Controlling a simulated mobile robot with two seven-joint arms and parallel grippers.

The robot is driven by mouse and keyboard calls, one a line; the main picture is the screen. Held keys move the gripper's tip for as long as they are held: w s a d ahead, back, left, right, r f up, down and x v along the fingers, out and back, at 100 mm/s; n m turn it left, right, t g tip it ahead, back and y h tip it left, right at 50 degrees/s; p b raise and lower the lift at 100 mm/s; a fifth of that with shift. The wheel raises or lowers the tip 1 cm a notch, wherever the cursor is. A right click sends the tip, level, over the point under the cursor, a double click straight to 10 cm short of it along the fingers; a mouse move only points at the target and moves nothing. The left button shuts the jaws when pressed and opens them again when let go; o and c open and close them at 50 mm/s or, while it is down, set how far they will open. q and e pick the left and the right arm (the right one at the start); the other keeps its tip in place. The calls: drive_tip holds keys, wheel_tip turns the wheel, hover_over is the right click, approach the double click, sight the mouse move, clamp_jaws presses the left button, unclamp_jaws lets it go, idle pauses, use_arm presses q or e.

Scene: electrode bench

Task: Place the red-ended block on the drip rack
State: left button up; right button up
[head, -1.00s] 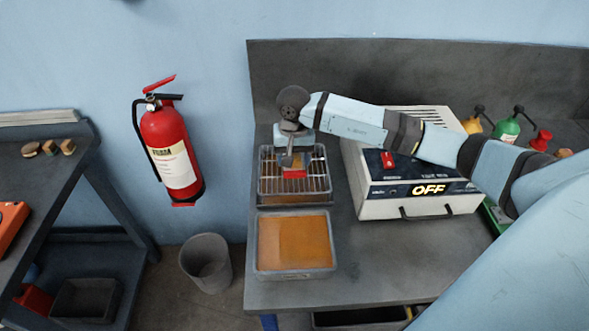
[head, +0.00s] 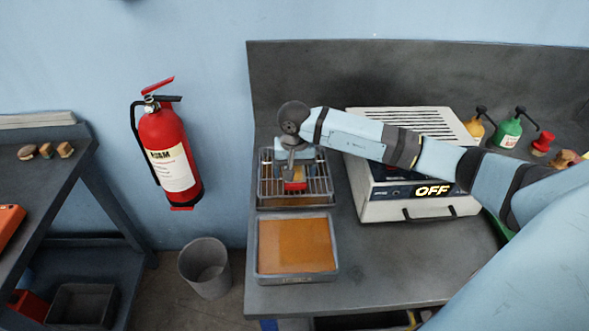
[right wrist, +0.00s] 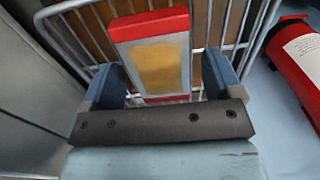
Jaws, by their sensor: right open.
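The block (right wrist: 157,65) has a yellow-orange face and red ends. In the right wrist view it sits between my right gripper's (right wrist: 165,85) fingers, with a gap at each side. The drip rack (right wrist: 231,28) is a wire grid behind and under it. In the head view my right gripper (head: 295,177) points down over the drip rack (head: 323,188), and a red end of the block (head: 295,186) shows just below it. The gripper hides much of the block there. My right gripper is open. My left gripper is not in view.
A tray of orange liquid (head: 297,246) stands in front of the rack. A white power unit (head: 385,208) reading OFF is to the right, under my right arm. Bottles (head: 507,133) stand at the back right. A red fire extinguisher (head: 170,150) hangs on the wall at left.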

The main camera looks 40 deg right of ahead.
drive_tip(key=shift+r+p, duration=0.35)
drive_tip(key=shift+r, duration=0.1)
wheel_tip(320, 180, up, 12)
drive_tip(key=p, duration=0.4)
drive_tip(key=shift+f, duration=0.25)
drive_tip(key=shift+f, duration=0.1)
